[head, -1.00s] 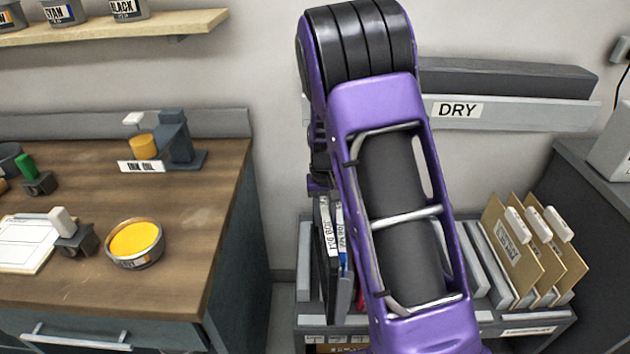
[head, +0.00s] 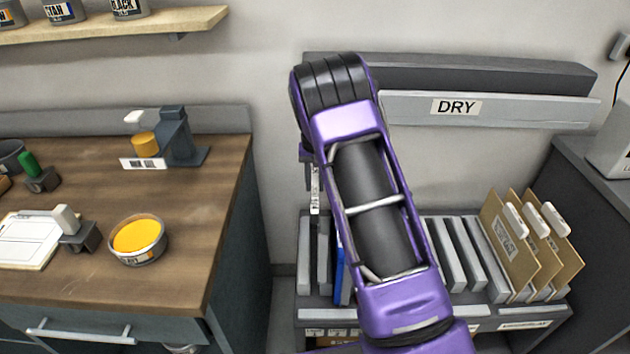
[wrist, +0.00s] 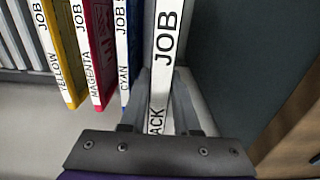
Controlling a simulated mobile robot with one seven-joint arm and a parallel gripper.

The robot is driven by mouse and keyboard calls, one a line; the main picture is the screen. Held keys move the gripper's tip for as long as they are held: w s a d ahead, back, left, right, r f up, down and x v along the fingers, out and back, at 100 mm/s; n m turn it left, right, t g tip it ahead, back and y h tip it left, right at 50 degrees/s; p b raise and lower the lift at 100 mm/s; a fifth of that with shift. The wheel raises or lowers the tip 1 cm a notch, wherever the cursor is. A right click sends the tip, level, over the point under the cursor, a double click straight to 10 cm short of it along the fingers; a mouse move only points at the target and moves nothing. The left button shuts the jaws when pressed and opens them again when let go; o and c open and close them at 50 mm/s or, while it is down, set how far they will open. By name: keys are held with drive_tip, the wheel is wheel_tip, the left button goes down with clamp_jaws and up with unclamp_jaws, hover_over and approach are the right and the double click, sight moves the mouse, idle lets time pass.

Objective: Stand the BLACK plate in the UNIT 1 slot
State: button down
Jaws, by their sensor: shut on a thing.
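The black plate (wrist: 168,40) stands on edge between my gripper's fingers in the wrist view. Its white spine label reads JOB, with a partly hidden word ending in ACK. My gripper (wrist: 163,95) is shut on it. In the head view the plate's pale labelled edge (head: 315,195) shows above the left end of the grey rack, mostly upright. I cannot make out a UNIT 1 slot in either view.
Yellow (wrist: 58,50), magenta (wrist: 97,50) and cyan (wrist: 127,45) plates stand beside the held plate. The grey rack (head: 480,312) also holds dividers and tan folders (head: 508,250). A DRY rail (head: 520,108) is on the wall. A wooden bench (head: 190,225) with an ink tub (head: 138,240) stands left.

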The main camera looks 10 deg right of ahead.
wheel_tip(320, 180, down, 12)
drive_tip(key=b, duration=0.6)
drive_tip(key=shift+f+b, duration=0.15)
drive_tip(key=shift+b, duration=0.25)
drive_tip(key=shift+f, duration=0.35)
idle(0.5)
drive_tip(key=c, duration=0.6)
unclamp_jaws()
drive_tip(key=shift+o, duration=0.2)
wheel_tip(320, 180, up, 18)
drive_tip(key=shift+f+p, duration=0.25)
drive_tip(key=shift+p, duration=0.4)
wheel_tip(320, 180, up, 5)
drive_tip(key=p, duration=0.4)
